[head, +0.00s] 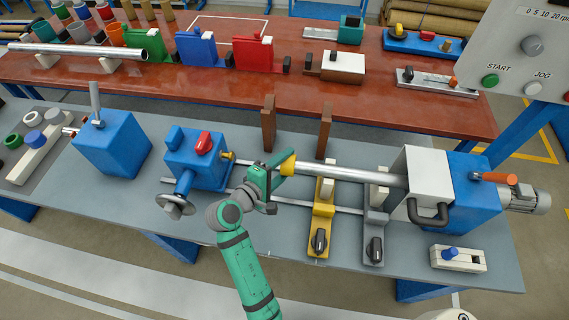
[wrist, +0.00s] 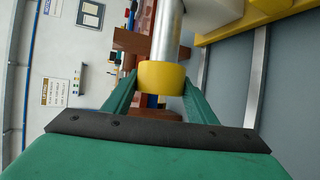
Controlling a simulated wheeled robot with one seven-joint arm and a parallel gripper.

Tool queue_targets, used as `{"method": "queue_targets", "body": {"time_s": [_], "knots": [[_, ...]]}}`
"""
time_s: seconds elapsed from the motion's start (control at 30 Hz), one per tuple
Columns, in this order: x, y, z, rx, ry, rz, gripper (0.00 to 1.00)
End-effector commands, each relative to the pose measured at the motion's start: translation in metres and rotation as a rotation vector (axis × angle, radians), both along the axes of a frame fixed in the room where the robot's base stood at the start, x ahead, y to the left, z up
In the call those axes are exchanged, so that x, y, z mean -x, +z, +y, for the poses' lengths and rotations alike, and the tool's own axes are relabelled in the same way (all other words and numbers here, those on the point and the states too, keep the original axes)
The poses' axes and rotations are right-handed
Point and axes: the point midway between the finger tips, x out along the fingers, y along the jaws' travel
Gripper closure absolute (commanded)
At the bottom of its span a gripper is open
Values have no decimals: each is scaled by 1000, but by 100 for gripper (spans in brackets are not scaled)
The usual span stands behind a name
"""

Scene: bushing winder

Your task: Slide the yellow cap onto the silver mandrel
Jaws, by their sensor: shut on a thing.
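The yellow cap (head: 288,164) is at the left end of the silver mandrel (head: 350,173) in the head view. My gripper (head: 284,167) is shut on the cap, with one green finger on each side of it. In the wrist view the cap (wrist: 161,77) sits between my fingertips (wrist: 160,84), and the mandrel (wrist: 166,35) runs away straight behind it. The cap looks in line with the mandrel and meets its end. I cannot tell whether it is around the end or only against it.
A yellow support (head: 323,208) and a grey support (head: 374,222) stand under the mandrel. The blue-and-white headstock (head: 420,170) is at its right. A blue tailstock (head: 195,158) with a handwheel stands left of my gripper. Two brown posts (head: 268,124) rise behind.

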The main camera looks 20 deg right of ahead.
Motion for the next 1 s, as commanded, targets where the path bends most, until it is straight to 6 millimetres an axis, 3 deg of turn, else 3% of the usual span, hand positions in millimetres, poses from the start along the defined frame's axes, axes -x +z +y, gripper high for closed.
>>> {"method": "queue_targets", "body": {"time_s": [0.03, 0.07, 0.13, 0.57, 1.0], "knots": [[1, 0, -2, 2, -6, 1, 75], [1, 0, -2, 2, -6, 1, 43], [1, 0, -2, 1, -5, 1, 27], [4, 2, 7, 1, 0, 0, 26], [39, 24, 70, 0, 0, 0, 26]]}}
